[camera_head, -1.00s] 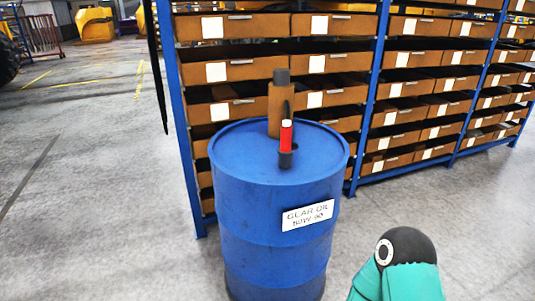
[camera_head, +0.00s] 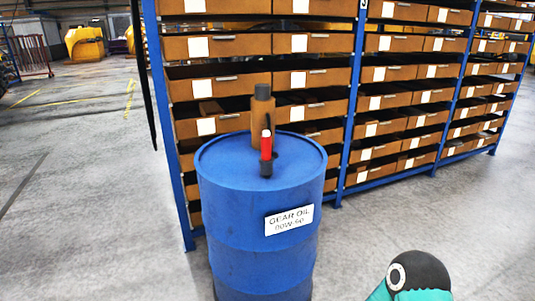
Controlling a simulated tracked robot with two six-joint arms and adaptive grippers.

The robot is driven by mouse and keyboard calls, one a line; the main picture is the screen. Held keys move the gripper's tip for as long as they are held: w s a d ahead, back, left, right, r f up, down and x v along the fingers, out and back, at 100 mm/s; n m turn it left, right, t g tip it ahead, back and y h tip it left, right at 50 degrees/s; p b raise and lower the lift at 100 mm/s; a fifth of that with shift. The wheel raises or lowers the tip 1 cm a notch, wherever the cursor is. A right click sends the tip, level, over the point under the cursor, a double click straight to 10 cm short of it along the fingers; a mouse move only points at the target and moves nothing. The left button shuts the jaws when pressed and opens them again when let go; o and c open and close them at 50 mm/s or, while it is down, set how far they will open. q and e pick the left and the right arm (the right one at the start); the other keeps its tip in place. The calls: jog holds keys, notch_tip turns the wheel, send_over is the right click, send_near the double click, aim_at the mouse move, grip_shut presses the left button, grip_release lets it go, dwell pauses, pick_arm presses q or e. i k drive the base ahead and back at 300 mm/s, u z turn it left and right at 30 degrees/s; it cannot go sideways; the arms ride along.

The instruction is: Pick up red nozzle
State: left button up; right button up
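The red nozzle (camera_head: 266,147) stands upright on top of a blue drum (camera_head: 257,219). The drum has a white label reading GEAR OIL. Part of my arm, teal with a black rounded joint, shows at the bottom right, apart from the drum. Neither gripper is in view.
A blue-framed shelf rack (camera_head: 345,85) with rows of brown bins stands close behind the drum and runs off to the right. The grey floor (camera_head: 85,200) left of the drum is clear. Yellow machinery (camera_head: 84,42) is far off at the back left.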

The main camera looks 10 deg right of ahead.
aim_at(266, 158)
jog(key=i, duration=0.85)
jog(key=u, duration=0.2)
jog(key=k, duration=0.9)
jog(key=z, duration=0.2)
jog(key=i, duration=0.9)
jog(key=u, duration=0.05)
